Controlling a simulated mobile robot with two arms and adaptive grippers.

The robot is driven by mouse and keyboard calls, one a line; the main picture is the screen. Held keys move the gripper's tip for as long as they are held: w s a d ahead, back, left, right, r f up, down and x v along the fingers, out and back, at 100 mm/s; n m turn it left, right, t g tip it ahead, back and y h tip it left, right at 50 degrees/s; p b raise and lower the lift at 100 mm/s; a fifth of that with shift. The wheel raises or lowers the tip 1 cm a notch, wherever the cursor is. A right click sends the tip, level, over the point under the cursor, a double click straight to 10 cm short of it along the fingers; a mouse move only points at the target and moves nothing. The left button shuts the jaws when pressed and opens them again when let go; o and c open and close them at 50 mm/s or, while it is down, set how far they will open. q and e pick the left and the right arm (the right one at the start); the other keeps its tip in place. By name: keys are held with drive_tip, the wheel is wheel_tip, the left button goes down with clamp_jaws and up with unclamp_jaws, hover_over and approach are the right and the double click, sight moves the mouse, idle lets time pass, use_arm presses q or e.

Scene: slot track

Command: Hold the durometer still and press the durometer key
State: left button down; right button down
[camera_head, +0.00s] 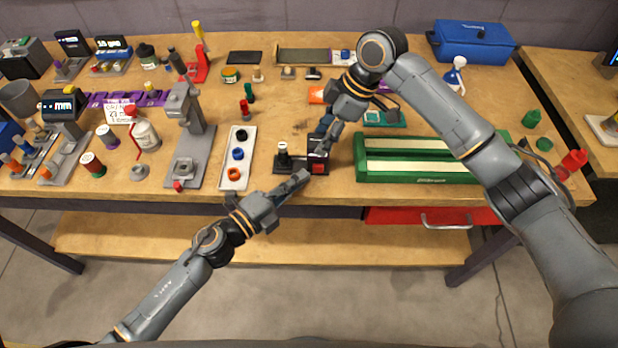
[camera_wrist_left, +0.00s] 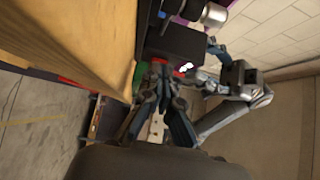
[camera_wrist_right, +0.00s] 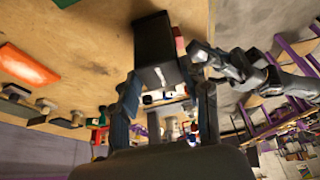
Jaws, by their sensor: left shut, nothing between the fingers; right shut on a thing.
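The durometer (camera_head: 318,146) is a small black device near the front edge of the bench, with a red key (camera_head: 318,168) on its front and a silver-topped post (camera_head: 283,150) at its left. My right gripper (camera_head: 328,130) reaches down from behind and is shut on the durometer's black body. In the right wrist view that body (camera_wrist_right: 155,38) shows between the fingers. My left gripper (camera_head: 303,176) is shut and empty, its tips just left of the red key. In the left wrist view its fingers partly cover the red part; I cannot tell whether they touch it.
A green tray (camera_head: 430,178) with pale strips lies right of the durometer. A white strip (camera_head: 235,180) with coloured rings and a grey stand (camera_head: 187,150) are to the left. The bench's front edge is close below the durometer.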

drive_tip(key=shift+s+a, duration=0.15)
drive_tip(key=shift+a, duration=0.15)
use_arm(q)
drive_tip(key=s+v, duration=0.1)
drive_tip(key=v, duration=0.5)
drive_tip(key=shift+d, duration=0.2)
drive_tip(key=shift+s, duration=0.2)
use_arm(e)
drive_tip(key=c, duration=0.6)
unclamp_jaws()
drive_tip(key=shift+d, duration=0.1)
drive_tip(key=shift+r, duration=0.1)
drive_tip(key=v, duration=1.1)
drive_tip(key=shift+d+r, duration=0.15)
drive_tip(key=shift+r, duration=0.25)
